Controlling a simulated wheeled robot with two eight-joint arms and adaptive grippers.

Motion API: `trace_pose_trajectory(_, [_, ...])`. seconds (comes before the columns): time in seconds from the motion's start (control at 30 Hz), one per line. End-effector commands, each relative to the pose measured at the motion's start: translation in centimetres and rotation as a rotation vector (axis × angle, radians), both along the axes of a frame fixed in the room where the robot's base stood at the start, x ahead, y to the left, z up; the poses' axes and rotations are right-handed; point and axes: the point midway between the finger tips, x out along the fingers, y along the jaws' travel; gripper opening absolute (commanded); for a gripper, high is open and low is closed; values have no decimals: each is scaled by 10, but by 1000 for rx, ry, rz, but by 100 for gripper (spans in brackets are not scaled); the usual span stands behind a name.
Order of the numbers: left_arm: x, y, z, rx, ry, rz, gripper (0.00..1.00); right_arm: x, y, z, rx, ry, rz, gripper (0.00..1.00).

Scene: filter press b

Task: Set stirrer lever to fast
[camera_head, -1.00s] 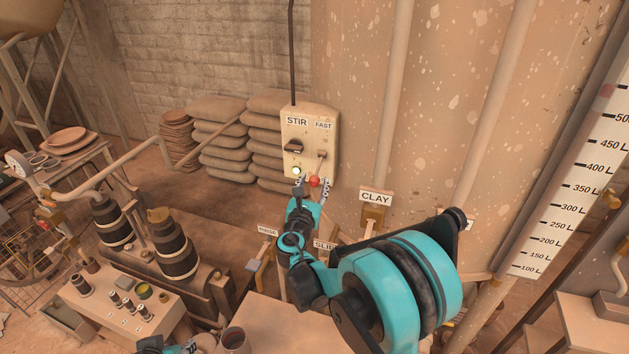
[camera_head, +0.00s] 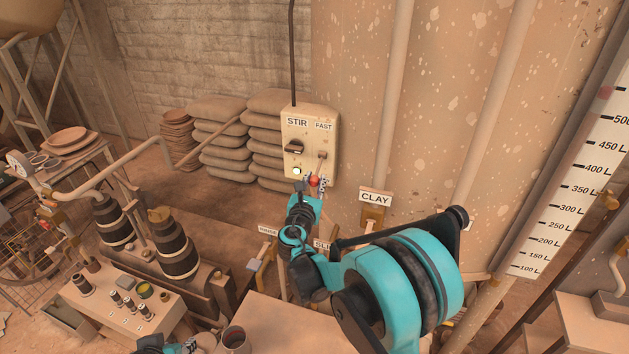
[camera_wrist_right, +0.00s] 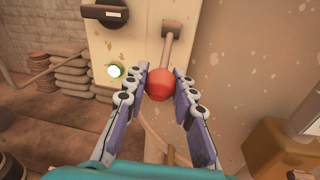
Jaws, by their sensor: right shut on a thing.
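The stirrer lever (camera_head: 320,163) is on the beige STIR box, under the FAST label. It hangs down and ends in a red knob (camera_head: 315,181), which also shows in the right wrist view (camera_wrist_right: 160,84). My right gripper (camera_head: 315,185) is shut on the red knob, with one finger on each side, as the wrist view (camera_wrist_right: 160,82) shows. A small part of my left arm, with what looks like its gripper (camera_head: 188,347), shows at the bottom edge; its fingers are too cut off to read.
The STIR box (camera_head: 302,120) also carries a dark rotary switch (camera_head: 294,146) and a lit round lamp (camera_head: 297,171), left of the lever. A CLAY sign (camera_head: 376,197) is to the lower right. Stacked sacks (camera_head: 222,140) stand to the left.

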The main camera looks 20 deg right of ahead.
Motion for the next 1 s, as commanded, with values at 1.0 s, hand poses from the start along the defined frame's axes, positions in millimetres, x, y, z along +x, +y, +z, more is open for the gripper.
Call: trace_pose_trajectory(1.0, [0,0,111,0,0,0,34,-4,2,71,445,658,-1,0])
